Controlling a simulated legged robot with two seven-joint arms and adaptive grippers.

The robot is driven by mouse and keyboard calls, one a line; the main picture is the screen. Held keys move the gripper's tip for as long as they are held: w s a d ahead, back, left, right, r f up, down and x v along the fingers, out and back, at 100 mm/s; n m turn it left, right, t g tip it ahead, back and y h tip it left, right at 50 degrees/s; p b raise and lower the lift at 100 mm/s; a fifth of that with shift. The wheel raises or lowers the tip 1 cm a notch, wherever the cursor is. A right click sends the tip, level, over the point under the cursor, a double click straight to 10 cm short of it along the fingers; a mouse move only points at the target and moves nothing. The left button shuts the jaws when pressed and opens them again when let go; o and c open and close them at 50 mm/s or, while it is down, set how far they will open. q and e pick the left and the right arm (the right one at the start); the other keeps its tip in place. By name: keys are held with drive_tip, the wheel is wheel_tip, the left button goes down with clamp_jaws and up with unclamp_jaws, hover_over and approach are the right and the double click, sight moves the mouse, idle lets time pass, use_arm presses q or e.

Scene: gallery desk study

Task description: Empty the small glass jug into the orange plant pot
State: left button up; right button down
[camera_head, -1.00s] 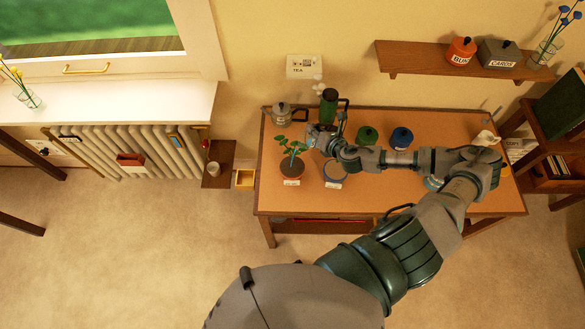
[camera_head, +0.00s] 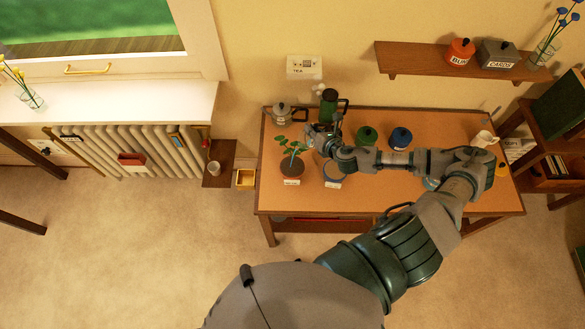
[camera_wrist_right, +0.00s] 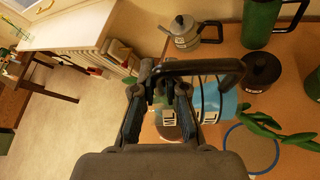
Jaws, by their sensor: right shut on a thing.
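My right gripper (camera_wrist_right: 160,98) is shut on the black handle of the small glass jug (camera_wrist_right: 212,100), which holds blue liquid. In the wrist view the jug is partly behind the fingers and handle, and I cannot tell its exact tilt. In the head view my right gripper (camera_head: 318,136) is above the desk, close to the plant. My left gripper is out of view.
A metal coffee pot (camera_head: 281,117) and a green flask (camera_head: 328,104) stand behind. Green (camera_head: 367,136) and blue (camera_head: 400,138) lidded pots are further right, partly near my arm.

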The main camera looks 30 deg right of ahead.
drive_tip(key=shift+a+r, duration=0.1)
drive_tip(key=shift+a, duration=0.15)
drive_tip(key=shift+w+a+r+n, duration=0.1)
drive_tip(key=shift+a+r+n, duration=0.05)
drive_tip(key=shift+a+n, duration=0.2)
idle(0.7)
drive_tip(key=shift+a+h, duration=0.1)
drive_tip(key=shift+h, duration=0.3)
drive_tip(key=shift+r+n, duration=0.1)
drive_tip(key=shift+n, duration=0.15)
idle(0.6)
